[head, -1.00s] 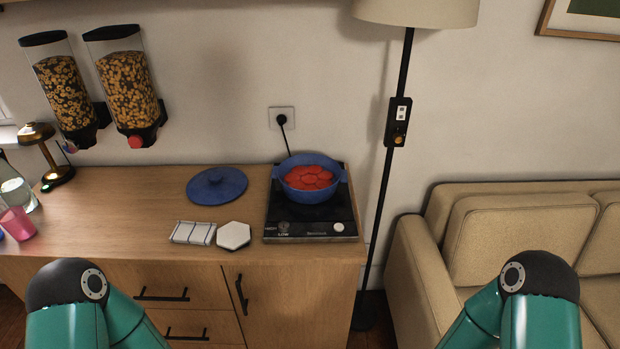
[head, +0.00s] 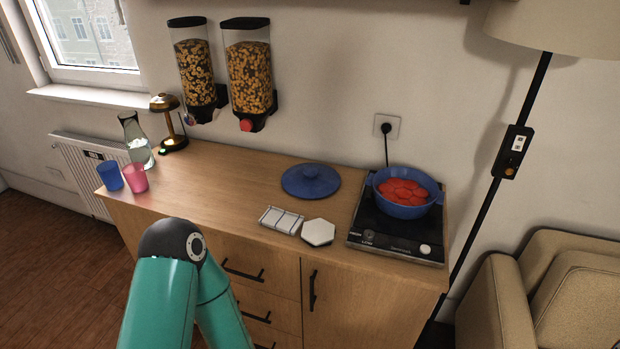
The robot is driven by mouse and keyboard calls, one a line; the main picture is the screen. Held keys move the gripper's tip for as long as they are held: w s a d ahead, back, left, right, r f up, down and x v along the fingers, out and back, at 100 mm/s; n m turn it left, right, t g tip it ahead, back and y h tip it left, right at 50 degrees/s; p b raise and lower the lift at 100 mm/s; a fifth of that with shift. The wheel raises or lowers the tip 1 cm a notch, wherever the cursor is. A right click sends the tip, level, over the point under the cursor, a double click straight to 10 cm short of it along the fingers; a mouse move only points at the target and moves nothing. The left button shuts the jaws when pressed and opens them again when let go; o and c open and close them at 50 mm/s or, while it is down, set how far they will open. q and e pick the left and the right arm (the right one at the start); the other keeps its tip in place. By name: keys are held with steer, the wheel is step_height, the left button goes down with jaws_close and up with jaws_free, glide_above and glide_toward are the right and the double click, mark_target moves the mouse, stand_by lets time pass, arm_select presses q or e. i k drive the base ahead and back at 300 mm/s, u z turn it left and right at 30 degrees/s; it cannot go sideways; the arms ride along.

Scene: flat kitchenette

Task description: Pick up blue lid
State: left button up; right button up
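A blue pot (head: 408,208) with red round pieces inside stands uncovered on the black hot plate (head: 376,236). One of my arms shows at the lower left, in front of the counter's drawers and apart from the lid. Neither of my grippers is in view.
Blue (head: 110,176) and pink (head: 134,178) cups, a carafe (head: 137,143) and a lamp (head: 166,120) stand at the left. The counter (head: 225,182) between is clear.

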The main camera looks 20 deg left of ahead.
mark_target(307, 180)
steer(key=u, duration=1)
steer(key=i, duration=0.15)
steer(key=z, duration=2.85)
steer(key=k, duration=1.7)
steer(key=u, duration=0.9)
steer(key=i, duration=1)
